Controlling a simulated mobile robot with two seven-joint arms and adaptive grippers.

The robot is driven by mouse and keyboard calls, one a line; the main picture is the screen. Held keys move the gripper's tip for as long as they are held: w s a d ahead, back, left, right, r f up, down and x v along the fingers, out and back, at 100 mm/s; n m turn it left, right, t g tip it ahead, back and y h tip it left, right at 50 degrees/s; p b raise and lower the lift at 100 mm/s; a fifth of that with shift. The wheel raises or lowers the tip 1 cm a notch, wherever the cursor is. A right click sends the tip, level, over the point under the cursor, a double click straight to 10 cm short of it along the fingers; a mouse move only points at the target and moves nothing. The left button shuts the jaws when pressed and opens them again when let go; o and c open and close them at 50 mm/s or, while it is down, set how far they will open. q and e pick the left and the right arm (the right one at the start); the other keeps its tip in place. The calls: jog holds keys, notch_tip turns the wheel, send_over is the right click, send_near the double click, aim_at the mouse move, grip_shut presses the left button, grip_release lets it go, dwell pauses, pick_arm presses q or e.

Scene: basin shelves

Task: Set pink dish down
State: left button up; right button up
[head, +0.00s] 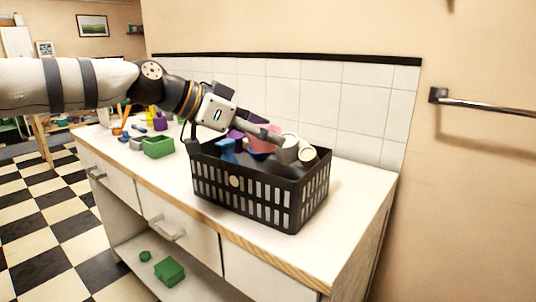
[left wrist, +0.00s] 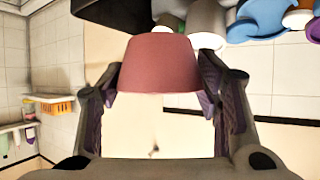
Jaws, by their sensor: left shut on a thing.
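The pink dish (head: 264,138) shows in the head view at the back of the black basket (head: 283,206), partly behind my gripper. In the left wrist view the pink dish (left wrist: 159,64) is between the two fingers of my left gripper (left wrist: 163,92), with a finger at each side. My left gripper (head: 268,135) is shut on it in the head view, reaching in from the left over the basket. Whether the dish touches anything in the basket cannot be told. My right gripper is in neither view.
The basket holds light cups (head: 307,153), a blue item (head: 228,146) and a purple item (head: 236,134). A green box (head: 158,147) stands left on the white counter. The counter's right end (head: 350,200) is clear. A tiled wall (head: 365,110) rises behind. Green items lie on the lower shelf.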

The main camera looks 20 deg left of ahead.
aim_at(268, 150)
pick_arm(q)
jog(key=f, duration=0.2)
jog(key=d+f, duration=0.1)
jog(key=f, duration=0.1)
jog(key=shift+w, duration=0.15)
jog(key=shift+a, duration=0.1)
jog(key=shift+f, duration=0.55)
jog(key=o, duration=1)
jog(key=shift+c, duration=0.2)
